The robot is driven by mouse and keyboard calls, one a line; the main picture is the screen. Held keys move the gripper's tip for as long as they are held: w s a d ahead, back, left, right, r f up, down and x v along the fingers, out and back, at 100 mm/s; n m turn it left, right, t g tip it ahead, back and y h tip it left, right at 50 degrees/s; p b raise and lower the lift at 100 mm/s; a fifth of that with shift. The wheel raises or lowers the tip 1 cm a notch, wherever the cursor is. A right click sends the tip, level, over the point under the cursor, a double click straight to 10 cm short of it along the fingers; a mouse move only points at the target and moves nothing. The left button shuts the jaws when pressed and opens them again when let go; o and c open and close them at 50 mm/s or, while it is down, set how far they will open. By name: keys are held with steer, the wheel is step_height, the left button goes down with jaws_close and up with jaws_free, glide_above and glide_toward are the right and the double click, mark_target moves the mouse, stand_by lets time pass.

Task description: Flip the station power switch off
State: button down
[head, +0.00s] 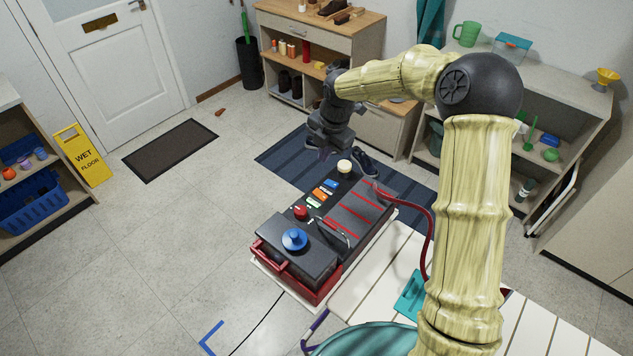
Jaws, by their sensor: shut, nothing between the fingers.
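The station (318,262) is a long dark grey and red unit on a pale base on the floor, near the middle of the head view. Its top carries a blue round knob (294,239), a red button (301,212), several small coloured pieces (325,190) in a row, and a cream round knob (344,166) at the far end. I cannot tell which of these is the power switch, or its position.
A red hose (424,222) curves from the station's right side. A white slatted surface (375,286) is close on the right. A yellow wet-floor sign (82,155) stands left; floor between is open.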

mark_target(316, 189)
steer(key=shift+f, duration=0.15)
steer(key=f+p, duration=0.1)
steer(key=f, duration=0.3)
steer(key=w+a+f+p, duration=0.1)
steer(key=f+p, duration=0.1)
steer(key=f, duration=0.3)
steer(key=a+f+p, duration=0.1)
steer(key=f, duration=0.3)
steer(key=shift+w+f, duration=0.25)
steer(key=shift+w, duration=0.05)
steer(key=shift+w+d, duration=0.1)
